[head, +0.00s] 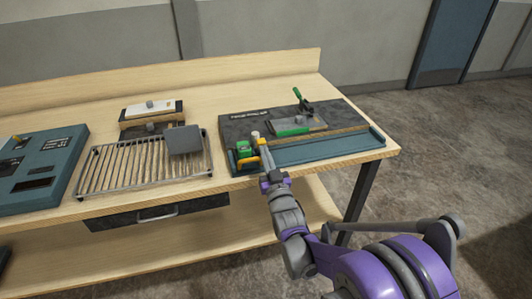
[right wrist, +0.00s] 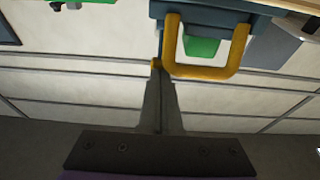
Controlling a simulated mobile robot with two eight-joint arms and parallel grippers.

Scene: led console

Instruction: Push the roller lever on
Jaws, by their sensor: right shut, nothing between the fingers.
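The console at the right of the bench has a dark panel (head: 240,127) and a teal front tray (head: 325,148). A green block (head: 243,149) with a yellow loop (head: 247,163) sits at its left front. The yellow loop (right wrist: 205,74) and green block (right wrist: 201,46) also show in the right wrist view. A small pale knob stands beside them; I cannot tell which part is the roller lever. My right gripper (head: 260,145) is shut and empty, its tips (right wrist: 157,66) close to the loop's left side; contact is unclear. My left gripper is out of view.
A green-handled toggle clamp (head: 299,101) stands on the console's far part. Left of the console are a wire rack (head: 105,169) with a grey plate (head: 184,139), a box (head: 151,109) and a teal panel (head: 66,150). Bare wood (head: 222,99) lies behind the console.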

